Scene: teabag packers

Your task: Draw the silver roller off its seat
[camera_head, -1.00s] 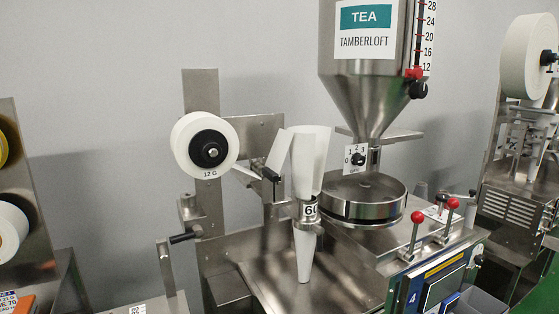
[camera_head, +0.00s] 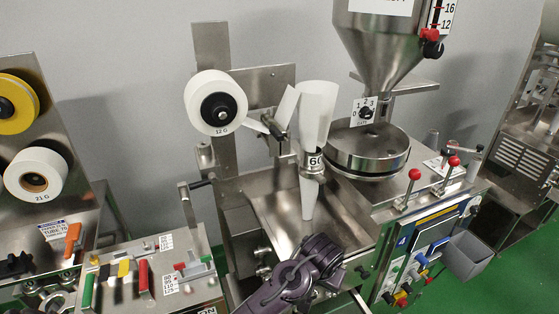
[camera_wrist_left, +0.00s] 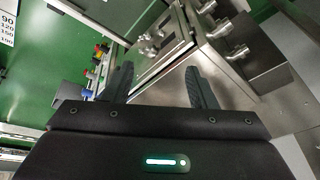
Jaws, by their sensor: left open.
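I cannot tell for sure which part is the silver roller. Short silver cylinders (camera_head: 262,253) stick out from the left side of the tea machine, below its tray, in the head view. In the left wrist view several silver cylinders (camera_wrist_left: 237,52) stand out from a steel panel, beyond my fingertips. My left gripper (camera_wrist_left: 160,82) is open and empty, its two dark fingers wide apart and clear of the cylinders. In the head view a dark arm link of mine is at the bottom middle; the gripper fingers do not show there. My right gripper is not in view.
A grey bin (camera_head: 468,256) hangs at the right. A lever panel (camera_head: 150,275) stands at the left.

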